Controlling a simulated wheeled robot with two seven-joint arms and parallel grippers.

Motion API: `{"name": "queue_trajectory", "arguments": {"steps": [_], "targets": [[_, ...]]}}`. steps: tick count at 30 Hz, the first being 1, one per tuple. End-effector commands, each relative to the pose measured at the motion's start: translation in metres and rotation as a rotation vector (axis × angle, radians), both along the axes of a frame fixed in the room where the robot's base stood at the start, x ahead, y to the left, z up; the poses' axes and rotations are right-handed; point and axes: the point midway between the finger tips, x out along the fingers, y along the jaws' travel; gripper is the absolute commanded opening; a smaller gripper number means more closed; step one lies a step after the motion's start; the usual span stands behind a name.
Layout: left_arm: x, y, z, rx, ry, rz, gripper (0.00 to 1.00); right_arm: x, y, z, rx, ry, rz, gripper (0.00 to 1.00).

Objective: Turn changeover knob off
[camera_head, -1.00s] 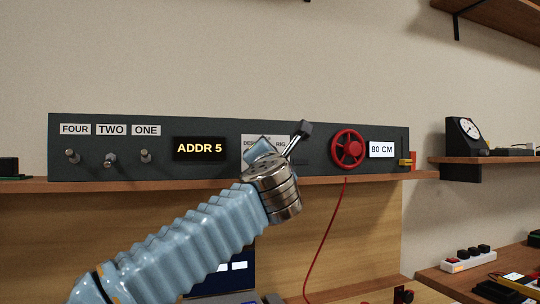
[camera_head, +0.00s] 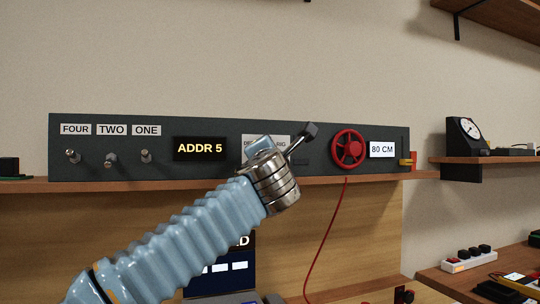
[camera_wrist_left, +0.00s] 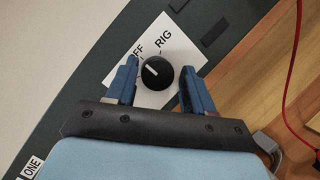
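The changeover knob (camera_wrist_left: 157,73) is round and black with a white mark. It sits on a white label plate (camera_wrist_left: 178,48) with "RIG" and a word ending in "FF", partly covered by a finger. The mark points up-left in the left wrist view, roughly toward the "FF" word; its exact setting is hard to tell. My left gripper (camera_wrist_left: 159,78) is open, with one blue finger on each side of the knob and a visible gap to each. In the head view my left wrist hides the knob, and the label plate (camera_head: 280,141) shows partly. My right gripper is not in view.
The dark panel (camera_head: 225,123) also carries several toggle switches (camera_head: 110,160), an "ADDR 5" display (camera_head: 199,148), a red handwheel (camera_head: 348,149) close right of my gripper and an "80 CM" display (camera_head: 382,149). A red cable (camera_head: 324,240) hangs below the shelf.

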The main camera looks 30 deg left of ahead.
Motion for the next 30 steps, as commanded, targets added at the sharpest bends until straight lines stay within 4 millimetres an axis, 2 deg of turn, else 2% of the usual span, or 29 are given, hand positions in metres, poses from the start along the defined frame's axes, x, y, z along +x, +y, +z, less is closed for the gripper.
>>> {"name": "queue_trajectory", "arguments": {"steps": [2, 10, 14, 17, 24, 30], "targets": [[0.000, 0.000, 0.000, 0.000, -0.001, 0.001, 0.64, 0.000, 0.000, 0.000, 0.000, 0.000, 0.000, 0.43], [-0.001, 0.001, 0.001, 0.000, -0.003, 0.001, 0.64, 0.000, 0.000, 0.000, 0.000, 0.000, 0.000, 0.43], [-0.010, -0.004, -0.001, 0.000, -0.005, 0.000, 0.64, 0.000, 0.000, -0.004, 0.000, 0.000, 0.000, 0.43], [-0.026, -0.013, -0.006, 0.002, -0.006, 0.000, 0.64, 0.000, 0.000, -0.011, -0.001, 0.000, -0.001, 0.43], [-0.077, -0.042, -0.017, 0.002, -0.005, -0.001, 0.64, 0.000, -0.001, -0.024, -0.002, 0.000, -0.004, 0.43], [-0.107, -0.060, -0.022, 0.002, -0.003, 0.000, 0.64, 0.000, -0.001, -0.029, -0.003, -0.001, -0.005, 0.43]]}}
